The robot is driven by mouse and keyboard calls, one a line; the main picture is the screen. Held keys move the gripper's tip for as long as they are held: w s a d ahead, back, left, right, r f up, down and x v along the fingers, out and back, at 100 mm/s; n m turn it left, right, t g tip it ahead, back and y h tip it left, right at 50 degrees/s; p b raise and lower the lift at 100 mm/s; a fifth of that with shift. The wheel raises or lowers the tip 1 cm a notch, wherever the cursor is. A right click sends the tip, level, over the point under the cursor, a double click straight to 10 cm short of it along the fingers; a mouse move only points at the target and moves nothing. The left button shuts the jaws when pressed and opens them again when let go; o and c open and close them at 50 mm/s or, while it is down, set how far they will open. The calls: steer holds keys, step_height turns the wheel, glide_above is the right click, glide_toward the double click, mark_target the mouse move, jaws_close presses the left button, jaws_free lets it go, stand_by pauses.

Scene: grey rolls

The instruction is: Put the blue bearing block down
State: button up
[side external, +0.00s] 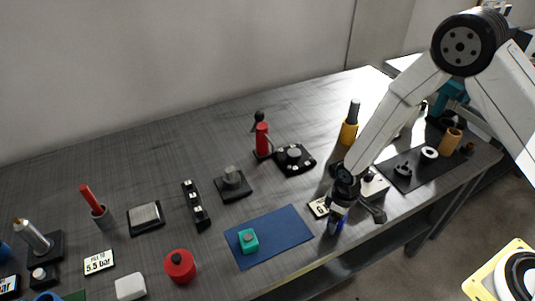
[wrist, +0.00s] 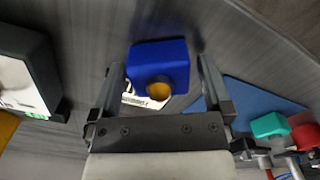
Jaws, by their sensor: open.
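The blue bearing block (wrist: 159,62) has a round brass-coloured bore facing the wrist camera. It sits between the two fingers of my gripper (wrist: 160,75), with a gap visible on each side. The fingers are open and not clamped on it. In the side view my gripper (side external: 341,213) points down near the table's front edge, and only a sliver of the blue block (side external: 339,225) shows; the rest is hidden behind the fingers. It appears to be at the tabletop, but its underside is not visible.
A blue mat (side external: 290,230) bearing a teal block (side external: 248,243) lies left of my gripper. A small lettered sign (side external: 318,207) is close beside the gripper. A dark tray (side external: 424,172) with several parts lies right. The table (side external: 320,105) has free room at the back.

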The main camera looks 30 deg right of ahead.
jaws_close()
stand_by(0.4)
steer(key=shift+r, duration=0.15)
steer(key=shift+r, duration=4.9)
